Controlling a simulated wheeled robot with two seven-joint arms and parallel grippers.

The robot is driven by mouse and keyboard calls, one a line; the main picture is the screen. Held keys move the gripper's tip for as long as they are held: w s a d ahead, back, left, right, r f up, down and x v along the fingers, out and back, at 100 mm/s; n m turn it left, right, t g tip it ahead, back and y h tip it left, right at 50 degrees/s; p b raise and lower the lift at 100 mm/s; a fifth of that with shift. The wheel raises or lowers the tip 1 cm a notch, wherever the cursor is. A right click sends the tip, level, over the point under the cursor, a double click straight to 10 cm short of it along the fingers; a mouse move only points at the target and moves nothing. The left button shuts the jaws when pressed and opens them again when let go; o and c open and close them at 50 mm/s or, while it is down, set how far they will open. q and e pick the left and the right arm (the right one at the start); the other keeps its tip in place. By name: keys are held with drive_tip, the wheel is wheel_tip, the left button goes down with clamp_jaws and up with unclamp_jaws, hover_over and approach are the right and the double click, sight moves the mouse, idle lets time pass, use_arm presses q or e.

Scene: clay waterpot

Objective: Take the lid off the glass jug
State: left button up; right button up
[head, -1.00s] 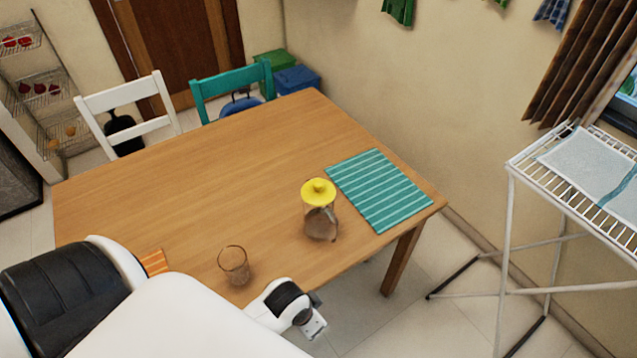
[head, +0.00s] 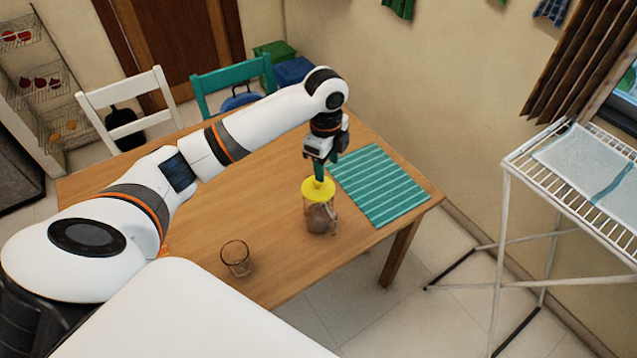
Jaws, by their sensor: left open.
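The glass jug (head: 321,217) stands upright on the wooden table, near its front right edge. Its yellow lid (head: 318,190) sits on top. My left gripper (head: 319,175) points down right above the lid, with its fingertips at the lid's knob. The fingers look narrow from this angle, and I cannot tell whether they touch the knob. The gripper is open. My right gripper is not in view.
A clear drinking glass (head: 236,258) stands on the table (head: 270,205) left of the jug. A teal striped mat (head: 381,187) lies right of the jug. A white drying rack (head: 570,185) stands at the right. Chairs stand behind the table.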

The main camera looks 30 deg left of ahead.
use_arm(q)
drive_tip(key=a+r, duration=0.3)
drive_tip(key=r, duration=0.2)
drive_tip(key=m+p, duration=0.1)
drive_tip(key=p, duration=0.1)
hover_over(318, 184)
drive_tip(key=w+a, duration=0.2)
drive_tip(key=f, duration=0.6)
drive_tip(key=shift+s+d, duration=0.2)
drive_tip(key=shift+s, duration=0.05)
drive_tip(key=f, duration=0.1)
drive_tip(key=f+p, duration=0.1)
drive_tip(key=f, duration=0.1)
drive_tip(key=f+p, duration=0.1)
drive_tip(key=shift+s+d+f, duration=0.15)
drive_tip(key=shift+d+f, duration=0.25)
drive_tip(key=shift+f, duration=0.5)
drive_tip(key=c, duration=1.1)
